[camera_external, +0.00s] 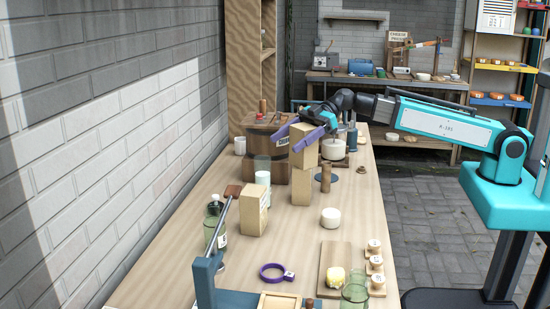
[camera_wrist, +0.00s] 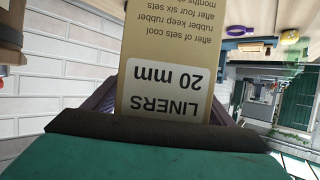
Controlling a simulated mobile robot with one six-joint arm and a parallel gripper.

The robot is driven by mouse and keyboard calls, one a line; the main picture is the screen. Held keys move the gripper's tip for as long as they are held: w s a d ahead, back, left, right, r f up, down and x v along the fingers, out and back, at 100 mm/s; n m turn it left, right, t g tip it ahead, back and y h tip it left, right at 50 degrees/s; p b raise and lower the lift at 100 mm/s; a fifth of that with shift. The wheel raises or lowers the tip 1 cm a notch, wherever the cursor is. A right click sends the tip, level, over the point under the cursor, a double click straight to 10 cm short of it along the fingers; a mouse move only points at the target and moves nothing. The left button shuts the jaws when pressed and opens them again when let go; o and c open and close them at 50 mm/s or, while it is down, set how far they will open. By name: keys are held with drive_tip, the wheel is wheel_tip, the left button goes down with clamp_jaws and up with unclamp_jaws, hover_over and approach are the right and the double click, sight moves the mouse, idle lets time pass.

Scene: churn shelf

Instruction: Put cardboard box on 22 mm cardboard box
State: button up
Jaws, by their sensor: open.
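A tan cardboard box (camera_external: 304,155) stands upright atop another cardboard box (camera_external: 302,189) on the bench, slightly turned against it. In the wrist view the upper box (camera_wrist: 165,45) fills the middle, with a white label reading "LINERS 20 mm" upside down. My gripper (camera_external: 284,145) has its purple fingers on either side of the upper box near its top. The fingers are open; whether they touch the box I cannot tell. A third cardboard box (camera_external: 252,210) stands to the front left. The 22 mm marking is not readable on any box.
A wooden churn (camera_external: 266,160) stands close behind and left of the stack. A wooden peg (camera_external: 326,178), white round pieces (camera_external: 331,217), a green bottle (camera_external: 213,228) and a purple ring (camera_external: 276,272) are on the bench. Bare bench (camera_external: 290,235) lies in front of the stack.

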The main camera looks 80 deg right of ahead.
sight(309, 125)
drive_tip(key=shift+r, duration=0.15)
drive_tip(key=b+v, duration=0.2)
drive_tip(key=v, duration=0.6)
drive_tip(key=shift+s+d, duration=0.25)
drive_tip(key=shift+b+v, duration=1.6)
drive_tip(key=shift+v, duration=0.05)
